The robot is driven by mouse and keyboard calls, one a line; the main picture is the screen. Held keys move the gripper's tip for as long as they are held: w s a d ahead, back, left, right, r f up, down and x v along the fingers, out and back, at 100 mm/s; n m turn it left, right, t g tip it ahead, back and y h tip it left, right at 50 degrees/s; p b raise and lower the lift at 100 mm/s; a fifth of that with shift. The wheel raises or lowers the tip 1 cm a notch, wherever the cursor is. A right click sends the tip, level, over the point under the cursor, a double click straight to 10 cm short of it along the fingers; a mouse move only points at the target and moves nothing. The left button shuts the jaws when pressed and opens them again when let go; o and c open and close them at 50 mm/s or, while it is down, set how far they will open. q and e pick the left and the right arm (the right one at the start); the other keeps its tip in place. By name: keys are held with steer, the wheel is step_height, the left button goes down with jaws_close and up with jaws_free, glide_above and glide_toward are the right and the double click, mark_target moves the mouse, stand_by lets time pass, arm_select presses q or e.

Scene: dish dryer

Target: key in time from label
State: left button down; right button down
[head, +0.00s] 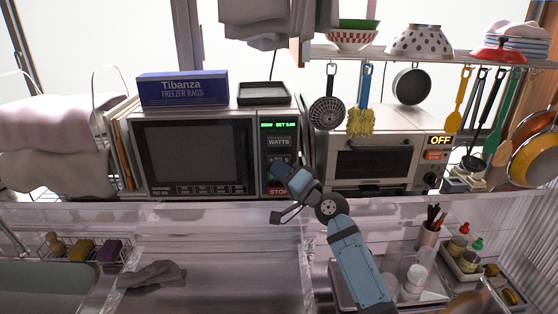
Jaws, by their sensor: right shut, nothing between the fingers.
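The microwave (195,153) stands on the counter at the back, left of centre, with its dark door shut. Its control panel (279,148) is on its right side, with a lit green display (279,125) at the top. The small display text is hard to read for certain. A WATTS key (278,142) sits below the display and a red STOP key (277,191) at the bottom. My right gripper (281,170) is shut and empty in front of the panel, covering part of the keys. I cannot tell whether it touches them. No time label is readable. My left gripper is out of view.
A blue freezer-bag box (183,89) and a black tray (264,93) lie on the microwave. A toaster oven (374,162) reading OFF stands close to its right. Utensils and a pan (411,86) hang above. A grey cloth (152,276) lies in front.

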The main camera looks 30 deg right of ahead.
steer(key=shift+w, duration=0.1)
steer(key=shift+w+d, duration=0.2)
steer(key=shift+w, duration=0.15)
steer(key=shift+w+d+b, duration=0.35)
steer(key=shift+w+b, duration=0.25)
steer(key=shift+w, duration=0.1)
stand_by(1.1)
steer(key=shift+s+a, duration=0.1)
steer(key=shift+s, duration=0.1)
steer(key=shift+s+a+p, duration=0.25)
steer(key=shift+s+p, duration=0.05)
steer(key=shift+s, duration=0.2)
steer(key=shift+s+a+p, duration=0.2)
steer(key=shift+s+p, duration=0.05)
steer(key=shift+s, duration=0.2)
steer(key=s, duration=0.1)
steer(key=s+a+p, duration=0.1)
steer(key=s, duration=0.1)
steer(key=s+a, duration=0.1)
steer(key=shift+s+a+p, duration=0.1)
steer(key=shift+s+p, duration=0.15)
steer(key=shift+p, duration=0.15)
